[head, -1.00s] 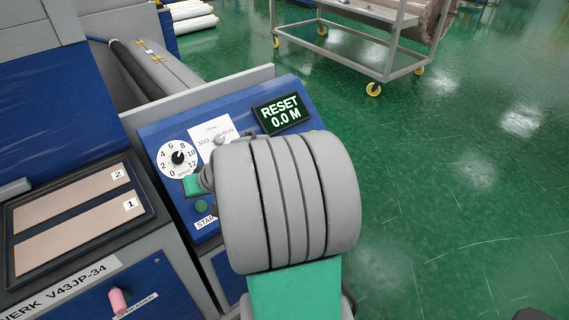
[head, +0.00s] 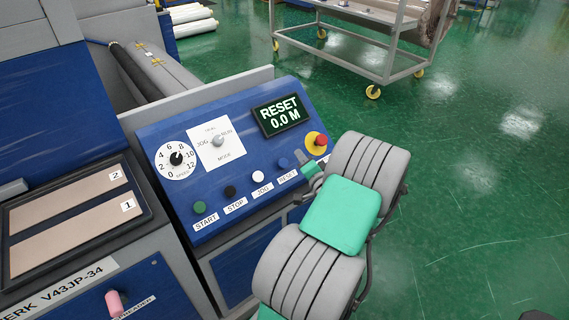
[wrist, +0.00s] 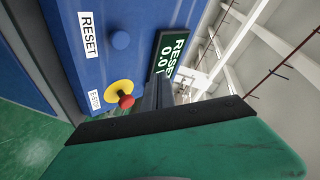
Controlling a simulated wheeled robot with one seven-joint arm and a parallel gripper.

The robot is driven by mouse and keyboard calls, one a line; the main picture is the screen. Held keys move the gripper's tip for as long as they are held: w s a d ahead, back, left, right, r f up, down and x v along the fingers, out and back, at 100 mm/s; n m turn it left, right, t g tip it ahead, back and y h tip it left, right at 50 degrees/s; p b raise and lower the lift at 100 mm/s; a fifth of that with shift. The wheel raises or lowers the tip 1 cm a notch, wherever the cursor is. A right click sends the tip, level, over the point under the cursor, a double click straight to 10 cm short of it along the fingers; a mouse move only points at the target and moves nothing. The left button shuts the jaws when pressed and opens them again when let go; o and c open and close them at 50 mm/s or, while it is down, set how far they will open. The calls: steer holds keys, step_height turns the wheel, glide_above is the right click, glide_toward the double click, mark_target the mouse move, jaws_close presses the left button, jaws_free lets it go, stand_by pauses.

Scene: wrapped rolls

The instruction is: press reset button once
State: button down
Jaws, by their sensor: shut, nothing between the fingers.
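The reset button (head: 283,162) is a small blue round knob on the blue sloped control panel (head: 170,135), above a white RESET label (head: 287,177). It also shows in the wrist view (wrist: 121,40), with its label turned sideways. My gripper (head: 310,170) is shut and empty, just right of the button in the head view and apart from it. In the wrist view the dark fingers (wrist: 157,94) lie below and right of the button, near the emergency stop. The dark display (head: 282,114) reads RESET 0.0 M.
A red emergency stop on a yellow base (head: 317,142) sits close to my gripper. White (head: 258,177), black (head: 230,191) and green (head: 199,208) buttons lie leftward. A speed dial (head: 176,159) and mode switch (head: 217,140) are above. Green floor and a wheeled cart (head: 385,60) are beyond.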

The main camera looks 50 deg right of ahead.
mark_target(284, 160)
steer(key=shift+w+d+f+b, duration=0.2)
steer(key=shift+w+f+b, duration=0.5)
steer(key=shift+w+f, duration=0.35)
steer(key=shift+w+d+f+b, duration=0.2)
steer(key=shift+w+f+b, duration=0.6)
steer(key=shift+f, duration=0.4)
steer(key=shift+w+d+f+b, duration=0.2)
steer(key=shift+w+f+b, duration=0.45)
steer(key=shift+w+f, duration=0.4)
steer(key=shift+s, duration=0.1)
steer(key=shift+f, duration=0.15)
steer(key=shift+w+f+b, duration=0.2)
steer(key=shift+w+b, duration=0.05)
steer(key=shift+b, duration=0.15)
steer(key=shift+w+d+f+b, duration=0.1)
steer(key=shift+w+f+b, duration=0.45)
steer(key=shift+f+b, duration=0.15)
stand_by(0.5)
steer(key=shift+s+r+p, duration=0.55)
steer(key=shift+s+r, duration=0.25)
steer(key=shift+r, duration=0.15)
